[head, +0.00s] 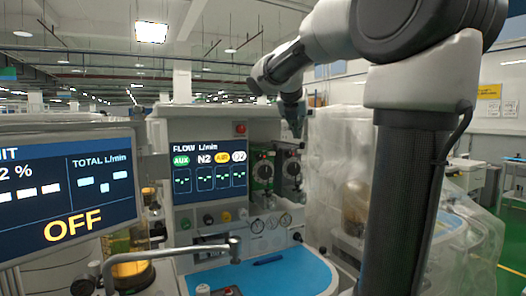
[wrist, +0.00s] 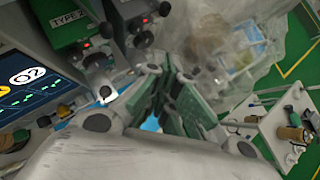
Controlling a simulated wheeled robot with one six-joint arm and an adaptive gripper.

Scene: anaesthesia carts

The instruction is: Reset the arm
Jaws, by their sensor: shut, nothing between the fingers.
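My arm (head: 325,35) reaches in from the right of the head view and bends down at its end. My gripper (head: 295,128) hangs fingers down in front of the right part of the anaesthesia cart, close to its vaporizers (head: 264,172). In the wrist view my gripper (wrist: 165,82) has its fingers brought together, with nothing held between them. A green vaporizer labelled TYPE 2 (wrist: 70,20) shows beyond the fingers at the upper left.
The cart's flow screen (head: 210,168) is left of my gripper, above a blue worktop (head: 265,276) with a pen on it. A monitor reading OFF (head: 68,195) stands at left. Plastic-draped equipment (head: 335,170) stands close at right. Green floor (head: 511,255) shows at far right.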

